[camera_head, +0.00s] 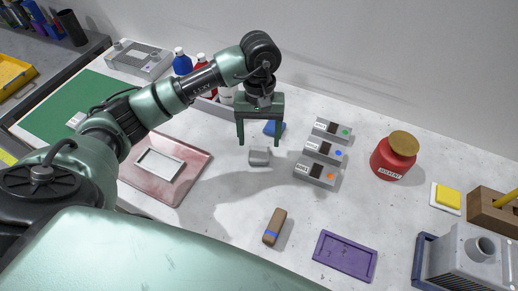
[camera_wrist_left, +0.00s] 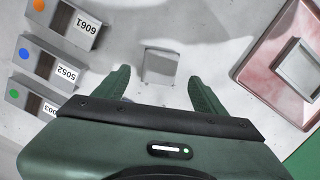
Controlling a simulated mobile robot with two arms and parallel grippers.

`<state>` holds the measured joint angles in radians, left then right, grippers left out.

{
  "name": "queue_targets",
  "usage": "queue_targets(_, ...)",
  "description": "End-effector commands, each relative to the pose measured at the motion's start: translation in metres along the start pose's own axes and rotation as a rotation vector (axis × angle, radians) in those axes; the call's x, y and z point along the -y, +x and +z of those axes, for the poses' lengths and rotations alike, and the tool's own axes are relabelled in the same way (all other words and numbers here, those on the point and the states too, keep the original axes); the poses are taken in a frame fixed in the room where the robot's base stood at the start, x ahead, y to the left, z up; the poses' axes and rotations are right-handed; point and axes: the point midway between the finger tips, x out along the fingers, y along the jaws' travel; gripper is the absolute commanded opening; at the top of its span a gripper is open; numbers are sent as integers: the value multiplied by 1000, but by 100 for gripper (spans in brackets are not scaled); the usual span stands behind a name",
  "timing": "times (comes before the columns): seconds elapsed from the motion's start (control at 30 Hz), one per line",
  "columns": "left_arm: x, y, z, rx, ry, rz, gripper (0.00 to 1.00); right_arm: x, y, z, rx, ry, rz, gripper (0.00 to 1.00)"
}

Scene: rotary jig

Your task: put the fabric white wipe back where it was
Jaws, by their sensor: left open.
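My left gripper (camera_head: 259,133) is open and points down over the back middle of the table; its two green fingers show in the left wrist view (camera_wrist_left: 160,88). A small pale grey-white block-like piece (camera_head: 259,156) lies on the table just in front of the fingers. In the wrist view this piece (camera_wrist_left: 160,66) shows beyond and between the fingertips, with nothing gripped. I cannot tell from its look whether it is the fabric white wipe. A small blue piece (camera_head: 275,128) is partly hidden behind a finger. My right gripper is not in view.
Labelled grey boxes (camera_head: 323,149) stand right of the gripper, near a red jar (camera_head: 393,158). A pinkish tray (camera_head: 196,160) is left. A yellow piece (camera_head: 447,196) rests on a white square.

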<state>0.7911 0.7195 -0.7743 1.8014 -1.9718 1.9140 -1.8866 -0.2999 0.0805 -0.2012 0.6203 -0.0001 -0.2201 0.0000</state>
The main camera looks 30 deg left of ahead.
Motion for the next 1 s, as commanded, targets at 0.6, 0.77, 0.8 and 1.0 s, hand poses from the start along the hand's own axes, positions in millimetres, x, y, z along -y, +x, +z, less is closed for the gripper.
queue_targets(0.6, 0, -68, 0, 1, -2, 0, 71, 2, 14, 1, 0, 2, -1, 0)
queue_targets(0.77, 0, -67, 0, 1, -1, 0, 71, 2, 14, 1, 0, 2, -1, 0)
queue_targets(0.8, 0, -67, 0, 1, -1, 0, 71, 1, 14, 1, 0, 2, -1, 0)
queue_targets(1.0, 0, -70, 0, 1, -1, 0, 71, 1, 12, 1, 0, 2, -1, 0)
